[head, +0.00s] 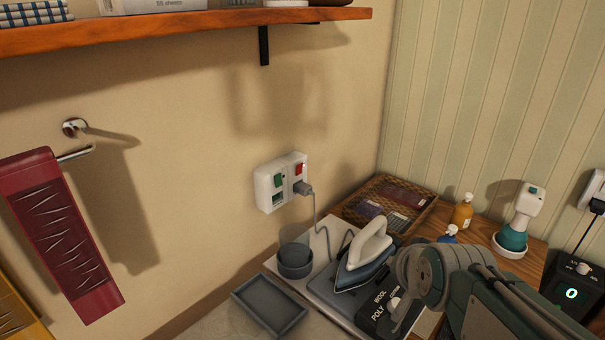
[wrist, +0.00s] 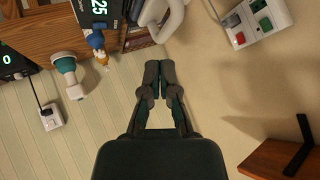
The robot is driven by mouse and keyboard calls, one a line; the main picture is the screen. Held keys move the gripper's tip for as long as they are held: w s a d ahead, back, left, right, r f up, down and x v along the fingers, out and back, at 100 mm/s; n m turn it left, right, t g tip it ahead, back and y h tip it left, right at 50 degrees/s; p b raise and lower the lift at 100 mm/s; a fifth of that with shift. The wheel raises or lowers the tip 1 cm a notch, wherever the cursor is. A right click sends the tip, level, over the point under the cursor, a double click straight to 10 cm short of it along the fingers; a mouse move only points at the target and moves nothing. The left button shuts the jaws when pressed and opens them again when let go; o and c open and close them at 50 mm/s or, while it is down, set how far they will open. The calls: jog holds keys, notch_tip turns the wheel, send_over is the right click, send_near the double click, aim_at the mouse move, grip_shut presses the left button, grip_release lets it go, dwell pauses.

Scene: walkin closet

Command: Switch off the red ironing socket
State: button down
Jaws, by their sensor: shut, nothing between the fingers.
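A white double wall socket (head: 264,190) is on the beige wall. It has a green switch (head: 278,181) on the left and a red switch (head: 300,169) on the right. A grey plug (head: 303,188) sits in the right outlet under the red switch, and its cord runs to the iron (head: 364,256). In the wrist view the socket (wrist: 277,13) is at the upper right with its red switch (wrist: 240,38) showing. My gripper (wrist: 158,66) is shut and empty, apart from the socket. In the head view my arm is at the lower right; the fingertips cannot be made out there.
A wooden shelf (head: 190,30) is above the socket. A grey tray (head: 270,306), a dark cup (head: 295,262) and a wicker basket (head: 385,205) stand below. Bottles, including an orange one (head: 462,212), are at the right. The wall around the socket is clear.

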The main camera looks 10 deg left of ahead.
jog(key=w+a+f+m+t, duration=0.2)
jog(key=w+a+m+t, duration=0.2)
jog(key=w, duration=0.7)
jog(key=w+a+f+m+t+y, duration=0.1)
jog(key=w+a+f+m+t, duration=0.2)
jog(key=w+a+m, duration=0.6)
jog(key=shift+w+a+f+t+y, duration=0.2)
jog(key=shift+w+a+t+y, duration=0.1)
jog(key=shift+w+a+t, duration=0.9)
send_near(302, 167)
jog(key=w+d, duration=0.2)
jog(key=w, duration=0.2)
jog(key=shift+w+a+r, duration=0.2)
jog(key=shift+w+a, duration=0.35)
jog(key=shift+a, duration=0.05)
jog(key=shift+w+a+r, duration=0.15)
jog(key=shift+w+a, duration=0.4)
jog(key=shift+a, duration=0.05)
jog(key=shift+w+a, duration=0.25)
jog(key=shift+a, duration=0.1)
